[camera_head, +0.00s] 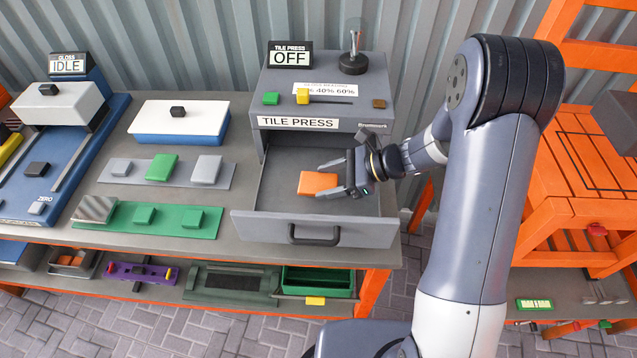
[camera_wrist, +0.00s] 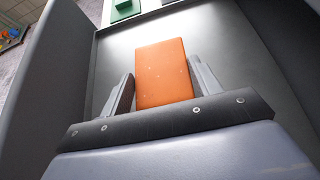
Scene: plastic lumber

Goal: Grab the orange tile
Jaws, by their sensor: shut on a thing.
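The orange tile (camera_head: 318,183) is a flat rectangular block inside the open drawer (camera_head: 275,221) of the tile press (camera_head: 290,113). My gripper (camera_head: 340,178) reaches into the drawer from the right and is shut on the tile. In the wrist view, the tile (camera_wrist: 163,75) stands between the two fingers (camera_wrist: 158,92), with its far end sticking out beyond them. Small pale specks show on its face. I cannot tell whether the tile touches the drawer floor. The display on the press reads OFF.
The drawer walls surround my gripper, with a handle (camera_head: 315,236) at the front. To the left, a grey tray (camera_head: 135,170) and a green tray (camera_head: 172,225) hold tiles. A white-topped blue box (camera_head: 180,118) stands behind them. An orange chair (camera_head: 575,180) stands right.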

